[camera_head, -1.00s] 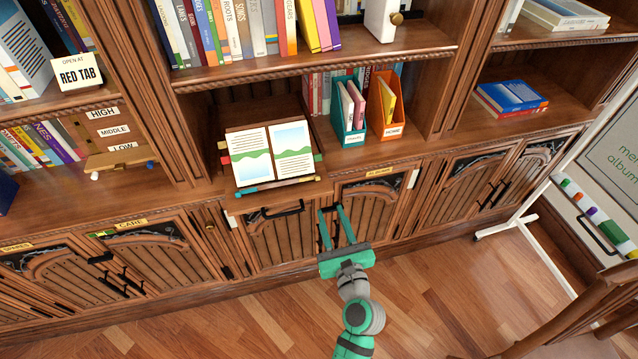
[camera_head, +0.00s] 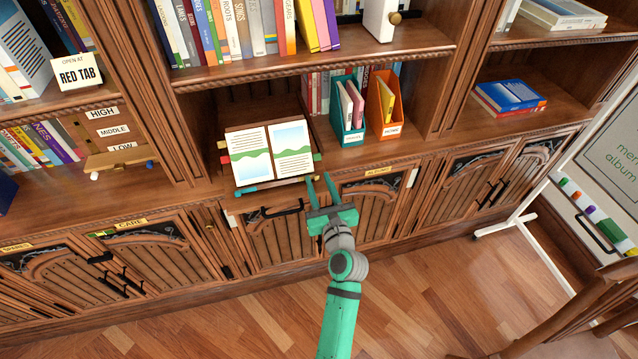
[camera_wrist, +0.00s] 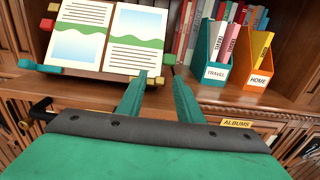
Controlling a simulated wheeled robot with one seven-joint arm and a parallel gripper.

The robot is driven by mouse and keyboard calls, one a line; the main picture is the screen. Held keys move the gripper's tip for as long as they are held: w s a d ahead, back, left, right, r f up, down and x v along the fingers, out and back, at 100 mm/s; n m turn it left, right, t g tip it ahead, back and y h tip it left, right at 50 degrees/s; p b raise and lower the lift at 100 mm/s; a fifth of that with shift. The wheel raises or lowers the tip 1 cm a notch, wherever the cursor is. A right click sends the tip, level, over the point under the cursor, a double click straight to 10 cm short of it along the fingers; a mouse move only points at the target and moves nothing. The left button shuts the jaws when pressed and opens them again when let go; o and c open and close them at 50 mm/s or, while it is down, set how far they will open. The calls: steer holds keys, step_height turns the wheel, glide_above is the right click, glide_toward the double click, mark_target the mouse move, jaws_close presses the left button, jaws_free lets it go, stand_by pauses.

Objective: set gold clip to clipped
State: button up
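An open picture book (camera_head: 268,153) rests on a wooden stand on the middle shelf, with small coloured tabs at its edges. Another gold tab (camera_wrist: 53,7) is at the upper left. I cannot tell whether the gold clip is clipped. My gripper (camera_head: 319,184) is open and empty, its two fingers pointing at the book's lower right corner. It also shows in the wrist view (camera_wrist: 155,70), with the fingertips close to the gold piece.
Teal (camera_head: 347,115) and orange (camera_head: 385,105) file holders stand right of the book. The upper shelf (camera_head: 330,62) runs above. A black drawer handle (camera_head: 283,209) sticks out below the book. A wooden chair (camera_head: 590,310) and whiteboard stand are at the right.

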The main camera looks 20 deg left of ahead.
steer(key=shift+w, duration=0.1)
steer(key=shift+c, duration=0.4)
jaws_close()
